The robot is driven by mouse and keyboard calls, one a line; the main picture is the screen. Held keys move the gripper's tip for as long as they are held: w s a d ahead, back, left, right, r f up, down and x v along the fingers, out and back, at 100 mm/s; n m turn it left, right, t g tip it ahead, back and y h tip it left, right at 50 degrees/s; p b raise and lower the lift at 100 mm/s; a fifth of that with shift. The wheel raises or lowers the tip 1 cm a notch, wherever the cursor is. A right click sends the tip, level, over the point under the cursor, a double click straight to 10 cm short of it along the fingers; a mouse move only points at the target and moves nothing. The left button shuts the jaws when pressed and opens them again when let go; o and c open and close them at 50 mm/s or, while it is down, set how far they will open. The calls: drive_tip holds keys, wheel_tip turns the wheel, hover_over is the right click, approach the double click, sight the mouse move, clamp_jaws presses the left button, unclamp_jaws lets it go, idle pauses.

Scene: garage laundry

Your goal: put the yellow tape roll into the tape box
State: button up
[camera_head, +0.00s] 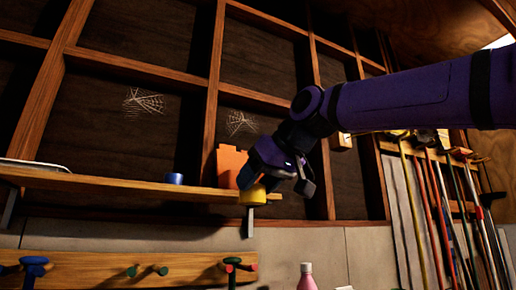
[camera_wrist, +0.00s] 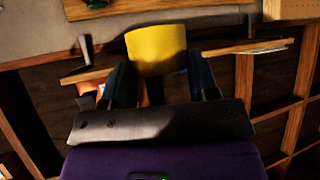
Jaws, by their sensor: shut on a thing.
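The yellow tape roll (camera_head: 253,195) is at the tip of my gripper (camera_head: 262,184), close to the right end of the wall shelf in the head view. In the wrist view the yellow tape roll (camera_wrist: 157,49) sits between the two fingers of my gripper (camera_wrist: 160,72), which are shut on it. An orange box (camera_head: 230,165), which may be the tape box, stands on the shelf just left of and behind my gripper. Its inside is not visible. Part of an orange thing (camera_wrist: 88,100) shows left of the fingers in the wrist view.
The wooden shelf (camera_head: 110,183) runs along the wall, with a blue roll (camera_head: 174,178) on it left of the orange box. A peg rail (camera_head: 110,268) is below. A pink bottle (camera_head: 306,278) stands at the bottom. Long-handled tools (camera_head: 440,205) lean at right.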

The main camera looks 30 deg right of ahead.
drive_tip(key=w+d+f+m+h, duration=0.1)
drive_tip(key=w+f, duration=0.4)
drive_tip(key=f, duration=2)
drive_tip(key=w+d+f+m+h, duration=0.1)
drive_tip(key=w+d+f, duration=0.2)
drive_tip(key=f, duration=2.2)
drive_tip(key=w+d+f+m+h, duration=0.1)
drive_tip(key=w+f, duration=0.7)
drive_tip(key=f, duration=1.7)
drive_tip(key=shift+d+m+h, duration=0.3)
drive_tip(key=shift+d+m, duration=0.2)
drive_tip(key=shift+d, duration=0.55)
drive_tip(key=shift+w+a+r+t, duration=0.1)
drive_tip(key=shift+w+r+t, duration=0.15)
drive_tip(key=shift+r, duration=0.25)
drive_tip(key=shift+s, duration=0.1)
